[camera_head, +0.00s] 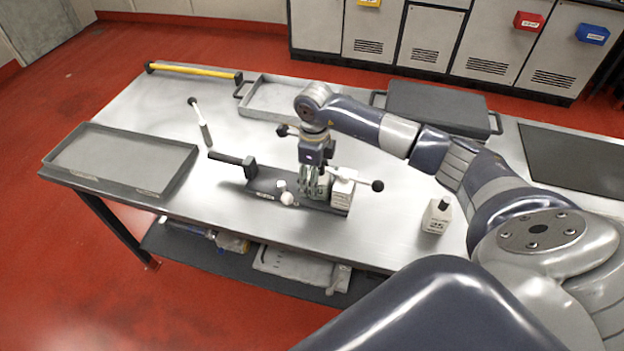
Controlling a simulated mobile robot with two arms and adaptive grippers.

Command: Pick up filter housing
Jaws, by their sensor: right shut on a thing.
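My right gripper (314,188) points down over the dark fixture (262,188) in the middle of the bench. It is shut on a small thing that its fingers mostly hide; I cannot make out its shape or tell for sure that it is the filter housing. A pale, labelled block (343,190) stands right beside the fingers at the fixture's right end. A small white, round-ended piece (287,198) is at the fixture's front edge. My left gripper is not in view.
A grey tray (120,160) lies on the left and a light tray (270,98) at the back. A dark lidded case (436,104) is at the back right. A labelled bottle (436,216) stands at the front right. A hammer-like tool (201,122) and yellow bar (195,71) lie left.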

